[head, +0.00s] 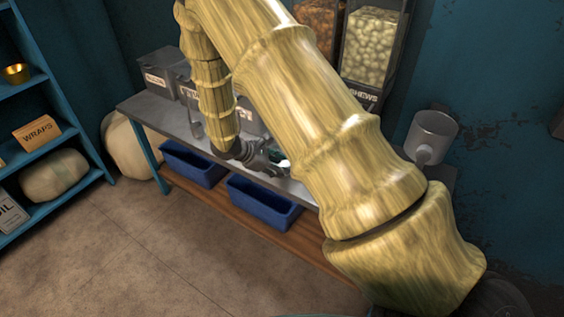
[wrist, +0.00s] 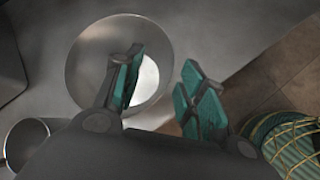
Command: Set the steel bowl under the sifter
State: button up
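The steel bowl (wrist: 88,62) shows in the wrist view as a round, shiny, open bowl on the grey metal table. My gripper (wrist: 165,85) is open, with teal-padded fingers. Its left finger overlaps the inside of the bowl and its right finger is beyond the bowl's right rim. I cannot tell whether either finger touches it. In the head view my gripper (head: 276,165) is low at the table's front edge, and the bowl is mostly hidden there. A grey metal cylinder (head: 431,136) by the wall at the right may be the sifter.
The metal table (head: 150,107) has grey bins (head: 160,75) at the back. A small steel cup (wrist: 27,138) stands left of the bowl in the wrist view. Blue tubs (head: 263,203) sit on the lower shelf. Cashew dispenser (head: 370,45) is behind my arm. Open floor lies in front.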

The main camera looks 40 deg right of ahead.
jog(key=shift+c, duration=0.2)
grip_shut()
jog(key=shift+r, duration=0.15)
